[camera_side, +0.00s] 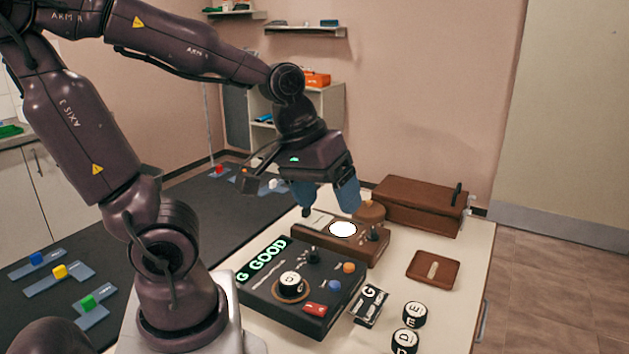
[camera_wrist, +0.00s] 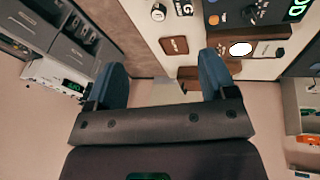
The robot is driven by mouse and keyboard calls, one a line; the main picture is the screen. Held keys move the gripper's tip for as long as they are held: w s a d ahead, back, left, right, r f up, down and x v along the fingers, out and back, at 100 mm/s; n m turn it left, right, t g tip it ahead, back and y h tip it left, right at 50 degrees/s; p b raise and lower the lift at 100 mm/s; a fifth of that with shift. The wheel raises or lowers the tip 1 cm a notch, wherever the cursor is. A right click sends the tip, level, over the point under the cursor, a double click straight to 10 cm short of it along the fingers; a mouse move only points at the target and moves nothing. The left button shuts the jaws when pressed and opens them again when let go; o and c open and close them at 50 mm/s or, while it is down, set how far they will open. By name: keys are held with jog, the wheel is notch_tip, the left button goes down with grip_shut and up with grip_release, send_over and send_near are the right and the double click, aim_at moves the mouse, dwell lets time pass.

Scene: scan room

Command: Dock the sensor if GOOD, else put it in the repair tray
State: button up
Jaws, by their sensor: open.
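A dark console (camera_side: 318,315) on the white table has a lit green display (camera_side: 262,259) reading "G GOOD". A round black-and-white puck (camera_side: 291,284) sits in a brown ring on the console; I cannot tell whether it is the sensor. A brown stand (camera_side: 365,247) with a white oval is behind the console. A flat brown tray (camera_side: 433,270) with a pale strip lies to the right; it also shows in the wrist view (camera_wrist: 174,45). My gripper (camera_side: 326,212) is open and empty above the stand; in the wrist view its blue fingers (camera_wrist: 162,60) are apart with nothing between them.
Two lettered pucks (camera_side: 415,314) and a small block marked G (camera_side: 369,305) stand near the table's front right. A brown box (camera_side: 418,206) with a dark handle is at the back. A dark mat (camera_side: 60,310) with coloured blocks is at left.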

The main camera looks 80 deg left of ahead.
jog(key=s+d+r+m+t, duration=0.1)
jog(key=s+d+r+m, duration=0.1)
jog(key=d+r+m, duration=0.2)
jog(key=m, duration=0.3)
jog(key=shift+s+r+t+y, duration=0.25)
jog(key=shift+r+t+y, duration=0.05)
dwell(0.7)
